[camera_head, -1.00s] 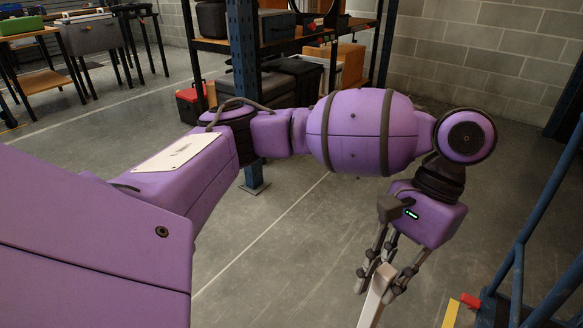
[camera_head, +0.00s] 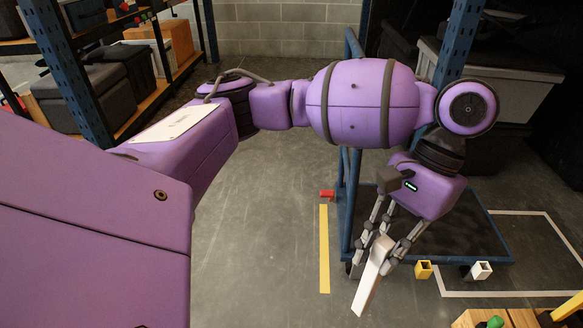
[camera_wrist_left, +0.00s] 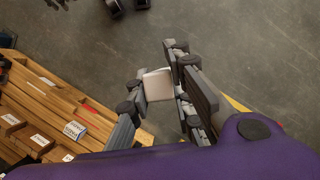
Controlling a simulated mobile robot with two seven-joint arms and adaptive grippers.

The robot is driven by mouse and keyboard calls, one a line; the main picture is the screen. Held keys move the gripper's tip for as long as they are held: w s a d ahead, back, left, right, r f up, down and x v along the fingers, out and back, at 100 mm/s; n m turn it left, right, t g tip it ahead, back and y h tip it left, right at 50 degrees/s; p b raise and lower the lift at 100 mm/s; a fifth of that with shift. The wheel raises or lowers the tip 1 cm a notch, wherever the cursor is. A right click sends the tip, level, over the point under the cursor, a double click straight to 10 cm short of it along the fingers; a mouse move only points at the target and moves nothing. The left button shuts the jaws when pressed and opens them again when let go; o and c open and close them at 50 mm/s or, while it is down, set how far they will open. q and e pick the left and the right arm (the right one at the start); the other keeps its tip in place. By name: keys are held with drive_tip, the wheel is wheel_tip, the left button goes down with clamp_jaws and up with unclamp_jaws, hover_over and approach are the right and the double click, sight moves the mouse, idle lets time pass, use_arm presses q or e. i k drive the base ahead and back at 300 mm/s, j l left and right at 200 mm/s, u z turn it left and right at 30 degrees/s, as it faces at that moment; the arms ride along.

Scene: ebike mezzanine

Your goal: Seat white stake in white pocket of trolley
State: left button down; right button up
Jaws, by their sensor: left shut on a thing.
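My left gripper (camera_head: 378,250) is shut on the white stake (camera_head: 368,285), a flat pale bar that slants down from the fingers. In the left wrist view, the end of the stake (camera_wrist_left: 158,85) shows between the fingers of the left gripper (camera_wrist_left: 165,88). The trolley (camera_head: 345,215) has a dark deck and a blue frame, and stands behind and right of my gripper. Its white pocket (camera_head: 481,270) is at the near right corner, to the right of the stake and apart from it. My right gripper is not in view.
Wooden boxes (camera_head: 485,318) stand at the lower right. A blue rack post (camera_head: 68,75) rises at left. Floor left of the yellow strip (camera_head: 324,250) is clear.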

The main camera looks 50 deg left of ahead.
sight(486, 266)
drive_tip(key=i+z, duration=0.1)
drive_tip(key=z, duration=0.25)
drive_tip(key=j+z, duration=0.1)
drive_tip(key=z, duration=0.25)
drive_tip(key=i+j+z, duration=0.1)
drive_tip(key=z, duration=0.25)
drive_tip(key=i+j, duration=0.2)
drive_tip(key=j, duration=0.2)
drive_tip(key=i+j, duration=0.2)
drive_tip(key=j, duration=0.2)
drive_tip(key=i+j, duration=0.2)
drive_tip(key=j, duration=0.2)
drive_tip(key=i+j, duration=0.2)
drive_tip(key=j, duration=0.2)
drive_tip(key=i+j, duration=0.15)
drive_tip(key=j, duration=0.25)
